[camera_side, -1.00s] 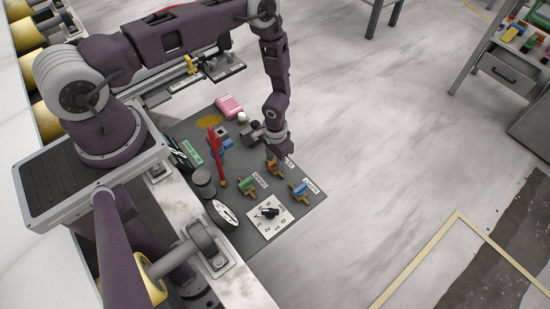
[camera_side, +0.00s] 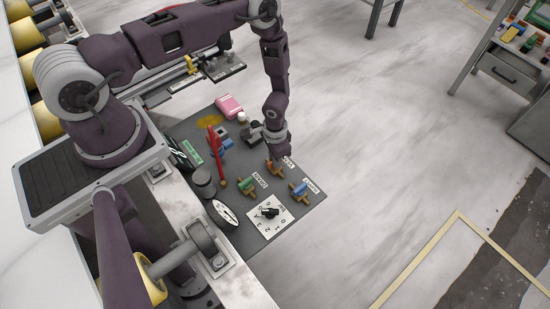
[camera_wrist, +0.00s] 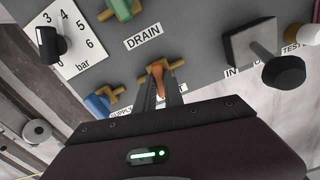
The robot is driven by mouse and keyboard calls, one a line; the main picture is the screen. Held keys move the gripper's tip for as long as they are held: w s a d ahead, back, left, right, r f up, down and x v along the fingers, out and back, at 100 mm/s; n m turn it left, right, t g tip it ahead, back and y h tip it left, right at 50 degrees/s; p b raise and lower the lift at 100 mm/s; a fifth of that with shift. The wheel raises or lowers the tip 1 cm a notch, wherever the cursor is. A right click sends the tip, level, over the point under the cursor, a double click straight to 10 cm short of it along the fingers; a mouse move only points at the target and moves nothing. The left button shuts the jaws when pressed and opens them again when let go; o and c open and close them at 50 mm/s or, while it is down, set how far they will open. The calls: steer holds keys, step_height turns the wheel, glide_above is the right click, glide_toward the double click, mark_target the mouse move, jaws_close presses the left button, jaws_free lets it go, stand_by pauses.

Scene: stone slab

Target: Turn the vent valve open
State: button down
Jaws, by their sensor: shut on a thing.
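The vent valve (camera_side: 275,169) has an orange handle on a brass body, on the dark grey panel (camera_side: 300,215). In the wrist view its orange handle (camera_wrist: 158,76) sits between the two dark fingers of my gripper (camera_wrist: 159,92). The gripper is shut on the handle. The handle runs roughly in line with the fingers, with part of the brass body showing beyond it. The label beside the valve is mostly hidden by my fingers. In the side view my wrist comes down over the valve from behind and hides the fingertips.
The green drain valve (camera_side: 246,185) and blue supply valve (camera_side: 299,188) flank the vent valve. A black knob on a white dial plate (camera_side: 268,212) is nearer the camera. A grey block with a black-knobbed lever (camera_wrist: 262,50) stands right of my fingers in the wrist view.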

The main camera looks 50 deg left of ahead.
steer(key=m, duration=1.1)
steer(key=shift+m, duration=2.1)
steer(key=c, duration=1.4)
jaws_free()
steer(key=shift+c, duration=0.2)
